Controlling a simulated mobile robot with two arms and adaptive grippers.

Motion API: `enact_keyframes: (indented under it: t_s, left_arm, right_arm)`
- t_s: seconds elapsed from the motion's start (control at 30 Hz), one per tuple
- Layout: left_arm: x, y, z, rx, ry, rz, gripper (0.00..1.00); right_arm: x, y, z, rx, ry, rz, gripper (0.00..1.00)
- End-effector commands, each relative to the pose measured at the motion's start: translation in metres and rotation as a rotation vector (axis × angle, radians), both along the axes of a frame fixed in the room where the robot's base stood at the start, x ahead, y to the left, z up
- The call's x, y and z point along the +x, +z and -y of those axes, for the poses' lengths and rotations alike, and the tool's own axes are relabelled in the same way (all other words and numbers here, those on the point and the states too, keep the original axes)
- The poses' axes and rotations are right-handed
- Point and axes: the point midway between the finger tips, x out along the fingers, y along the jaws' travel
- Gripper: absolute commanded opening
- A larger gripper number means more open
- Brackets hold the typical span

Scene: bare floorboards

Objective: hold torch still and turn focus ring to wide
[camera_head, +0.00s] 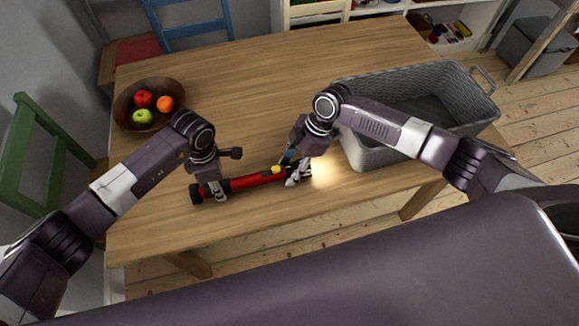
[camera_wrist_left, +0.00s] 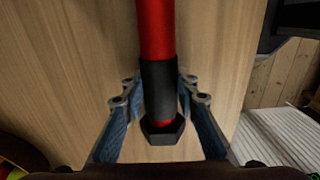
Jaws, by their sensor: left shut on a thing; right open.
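A red torch (camera_head: 245,183) with black ends lies on the wooden table, its lit head to the right and its tail to the left. A yellow part shows on its top near the head. My left gripper (camera_head: 217,193) is shut on the torch near its black tail; the left wrist view shows the red body (camera_wrist_left: 154,30) and the black grip (camera_wrist_left: 158,88) between its fingers. My right gripper (camera_head: 297,176) is open at the head end, with its fingers around or beside the head. The focus ring is largely hidden by those fingers, so I cannot tell its setting or whether they touch it.
A bright patch of light (camera_head: 324,172) falls on the table (camera_head: 240,80) beyond the torch head. A grey woven basket (camera_head: 365,150) stands at the right. A brown bowl (camera_head: 122,112) with apples and an orange sits at the left. The table's middle back is clear.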

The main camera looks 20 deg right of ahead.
Motion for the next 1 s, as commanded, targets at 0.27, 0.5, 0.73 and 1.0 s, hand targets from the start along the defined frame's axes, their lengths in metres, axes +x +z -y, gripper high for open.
enact_keyframes:
  t_s: [0.27,0.5,0.73,1.0]
  left_arm:
    - [0.000,0.000,0.000,0.001,0.000,-0.001,0.00]
    - [0.000,-0.001,0.000,0.001,0.000,-0.001,0.00]
    - [0.000,-0.001,0.000,0.001,0.000,-0.001,0.00]
    - [0.000,0.000,0.000,0.001,0.000,-0.001,0.00]
  right_arm:
    - [0.002,0.039,0.017,-0.001,-0.002,0.005,0.43]
    - [0.002,0.084,0.036,-0.001,-0.002,0.004,0.43]
    - [0.002,0.107,0.045,0.000,0.000,0.001,0.43]
    - [0.002,0.110,0.046,0.000,0.000,0.000,0.43]
